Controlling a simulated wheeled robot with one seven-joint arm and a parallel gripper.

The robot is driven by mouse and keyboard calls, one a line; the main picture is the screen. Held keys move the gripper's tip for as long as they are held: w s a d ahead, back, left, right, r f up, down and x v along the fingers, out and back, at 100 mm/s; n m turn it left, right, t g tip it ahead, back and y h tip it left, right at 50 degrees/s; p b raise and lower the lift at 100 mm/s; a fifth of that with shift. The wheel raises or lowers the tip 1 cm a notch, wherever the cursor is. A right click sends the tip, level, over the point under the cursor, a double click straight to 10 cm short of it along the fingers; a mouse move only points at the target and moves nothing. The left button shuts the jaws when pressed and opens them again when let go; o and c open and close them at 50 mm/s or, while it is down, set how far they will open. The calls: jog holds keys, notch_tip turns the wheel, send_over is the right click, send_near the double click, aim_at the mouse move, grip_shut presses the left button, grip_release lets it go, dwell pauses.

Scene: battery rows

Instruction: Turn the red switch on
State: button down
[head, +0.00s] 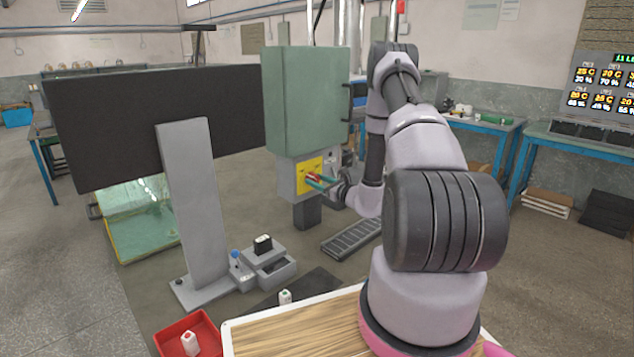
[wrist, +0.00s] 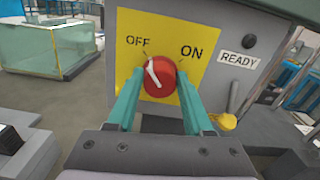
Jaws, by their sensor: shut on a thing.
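The red switch (wrist: 160,76) is a round knob on a yellow panel (wrist: 205,35) marked OFF at the left and ON at the right. Its white pointer mark points up and left, towards OFF. My gripper (wrist: 159,90) has its two green fingers on either side of the knob, shut on it. In the head view the red switch (head: 313,177) shows small on the front of a grey box under a green cabinet (head: 305,100), with my gripper (head: 318,181) reaching it from the right.
A READY label (wrist: 237,59) and a dark round button (wrist: 250,40) are right of the yellow panel. A yellow knob (wrist: 224,121) is below right. A black screen on a grey stand (head: 195,215) stands left of the cabinet. A red tray (head: 205,322) is at the lower left.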

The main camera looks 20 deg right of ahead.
jog(key=m, duration=0.8)
jog(key=shift+d+m, duration=0.1)
jog(key=shift+m, duration=0.3)
jog(key=m, duration=0.4)
jog(key=shift+f, duration=0.1)
jog(key=shift+d+m, duration=0.1)
jog(key=shift+m, duration=1.9)
jog(key=shift+f, duration=0.1)
jog(key=shift+c, duration=1.5)
grip_release()
